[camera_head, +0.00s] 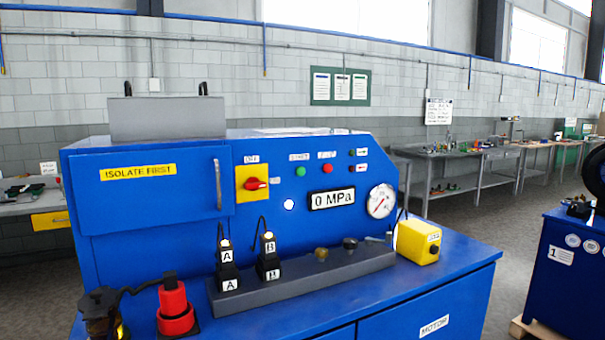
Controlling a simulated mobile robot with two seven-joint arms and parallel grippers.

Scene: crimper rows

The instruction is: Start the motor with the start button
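A blue machine cabinet (150,215) fills the middle of the head view. On its sloping front panel is a round green button (300,171); the small label above it is blurred and seems to read START. A red button (327,168) sits just to its right. To the left is a yellow switch plate (243,192) with a red rotary handle (256,184) lying roughly level; the label above seems to read OFF. Below the buttons are a lit white lamp (289,204) and a display (332,198) reading 0 MPa. Neither of my grippers shows.
A grey block (300,277) with hose couplings A (228,265) and B (268,257) stands before the panel. A yellow box (417,242) is at right. A red piece (175,308) and a black fitting (103,310) are at front left. A round gauge (381,201) is on the panel.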

